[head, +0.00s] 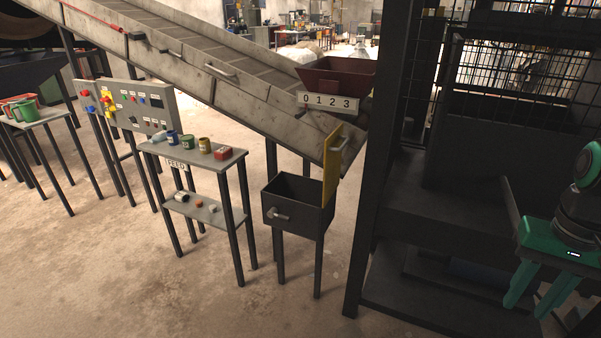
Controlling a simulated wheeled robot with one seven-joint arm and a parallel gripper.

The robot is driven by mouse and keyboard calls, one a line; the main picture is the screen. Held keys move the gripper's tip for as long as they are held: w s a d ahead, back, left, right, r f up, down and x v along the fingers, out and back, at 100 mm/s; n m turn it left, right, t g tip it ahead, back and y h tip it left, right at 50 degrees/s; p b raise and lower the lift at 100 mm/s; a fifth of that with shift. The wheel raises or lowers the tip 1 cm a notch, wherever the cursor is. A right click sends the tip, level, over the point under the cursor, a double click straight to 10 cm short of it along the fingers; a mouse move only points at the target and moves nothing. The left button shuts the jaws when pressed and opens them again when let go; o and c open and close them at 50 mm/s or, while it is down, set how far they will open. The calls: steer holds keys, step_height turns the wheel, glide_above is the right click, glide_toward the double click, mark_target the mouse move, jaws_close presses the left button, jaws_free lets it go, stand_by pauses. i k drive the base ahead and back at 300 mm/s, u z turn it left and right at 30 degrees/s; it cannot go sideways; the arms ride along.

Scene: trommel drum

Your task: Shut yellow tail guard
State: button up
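The yellow tail guard (331,173) is an upright yellow panel at the lower end of the sloping conveyor (224,80). It stands out at an angle from the conveyor end, above the right side of a dark open box. A small handle (341,145) shows on its right face. Its hinge cannot be made out. My gripper (527,306) is at the lower right, green, with its fingers pointing down. The fingers are apart with nothing between them. It is well to the right of the guard, beyond a dark post.
The dark box (289,214) on legs stands below the guard. A dark post (375,190) and mesh-sided frame stand between the guard and my gripper. A feed table (228,163) with small cans is left of the box. Floor in front is clear.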

mark_target(333, 146)
steer(key=u, duration=0.15)
steer(key=i, duration=1)
steer(key=z, duration=0.1)
